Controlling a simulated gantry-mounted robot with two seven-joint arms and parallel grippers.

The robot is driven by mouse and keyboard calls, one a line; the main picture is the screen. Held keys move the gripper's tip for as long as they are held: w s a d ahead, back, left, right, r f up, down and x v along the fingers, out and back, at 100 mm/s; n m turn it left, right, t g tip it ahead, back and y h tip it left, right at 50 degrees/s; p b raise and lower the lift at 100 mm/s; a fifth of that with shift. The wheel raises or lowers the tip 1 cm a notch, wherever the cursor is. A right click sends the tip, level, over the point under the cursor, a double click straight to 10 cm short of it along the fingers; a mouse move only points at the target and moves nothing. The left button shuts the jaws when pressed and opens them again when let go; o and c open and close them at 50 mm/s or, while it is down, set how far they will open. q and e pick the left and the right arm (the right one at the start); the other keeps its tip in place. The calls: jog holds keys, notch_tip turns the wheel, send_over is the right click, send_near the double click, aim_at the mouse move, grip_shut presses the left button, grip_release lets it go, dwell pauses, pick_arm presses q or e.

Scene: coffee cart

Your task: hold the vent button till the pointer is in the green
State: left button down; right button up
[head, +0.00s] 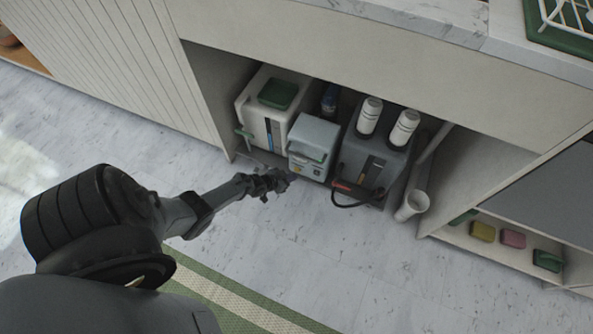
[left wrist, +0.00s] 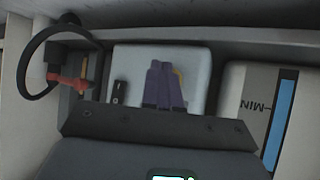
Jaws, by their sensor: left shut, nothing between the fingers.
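A small grey box (head: 313,137) stands on the cart's low shelf between two tanks. Its lower front carries a small yellow mark (head: 297,168) and a dark switch; the switch (left wrist: 119,92) shows better in the left wrist view. My left gripper (head: 284,180) is shut and empty, close in front of the box's lower front. In the left wrist view its fingertips (left wrist: 165,66) lie together over the box's pale front (left wrist: 200,72), with a bit of yellow showing behind them. I cannot tell whether they touch it. No button, pointer or green zone is readable. My right gripper is not in view.
A white tank (head: 256,123) with a green lid stands left of the box. A dark tank (head: 372,150) with two white bottles, a red handle (head: 352,189) and a black hose stands right. A pale pipe (head: 413,205) leans beside it. The floor in front is clear.

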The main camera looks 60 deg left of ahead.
pick_arm(q)
jog(key=shift+s+r, duration=0.1)
jog(key=shift+s+d+p, duration=0.65)
jog(key=shift+s+d, duration=0.05)
jog(key=shift+s, duration=0.3)
jog(key=shift+s+d+p, duration=0.6)
jog(key=shift+s+d, duration=0.1)
jog(key=shift+s, duration=0.25)
